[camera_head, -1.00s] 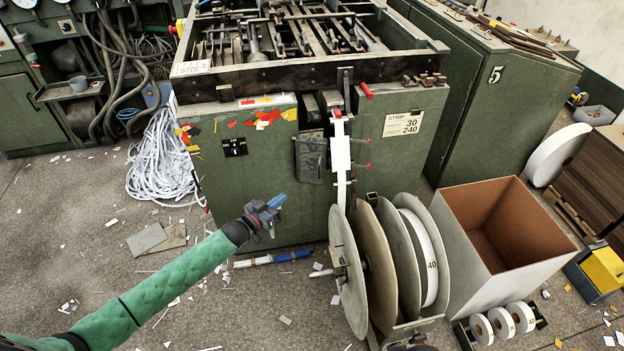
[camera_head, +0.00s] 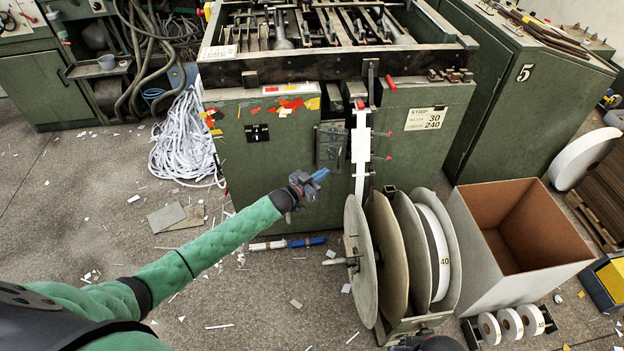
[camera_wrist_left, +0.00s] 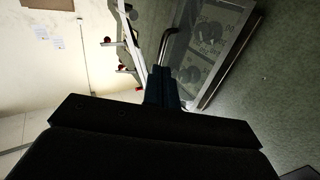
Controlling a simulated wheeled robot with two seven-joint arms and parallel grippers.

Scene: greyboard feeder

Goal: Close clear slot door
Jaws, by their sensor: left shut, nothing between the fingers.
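The clear slot door (camera_head: 330,146) is a smoky see-through panel on the front of the green machine, just left of the white strip. In the left wrist view the door (camera_wrist_left: 215,45) shows as a framed clear pane standing at a slant, with a bent dark handle (camera_wrist_left: 166,44) by its left edge. My left gripper (camera_head: 320,174) has blue fingertips, shut and empty, in front of the machine and near the door's lower edge. In the left wrist view the fingertips (camera_wrist_left: 162,88) appear just below the handle; contact cannot be told.
A white strip (camera_head: 361,145) runs down the machine front to large reels (camera_head: 380,250). An open cardboard box (camera_head: 495,280) stands right of them. Red-tipped pins (camera_head: 380,134) stick out beside the strip. Scraps and a blue-and-white tool (camera_head: 290,243) lie on the floor.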

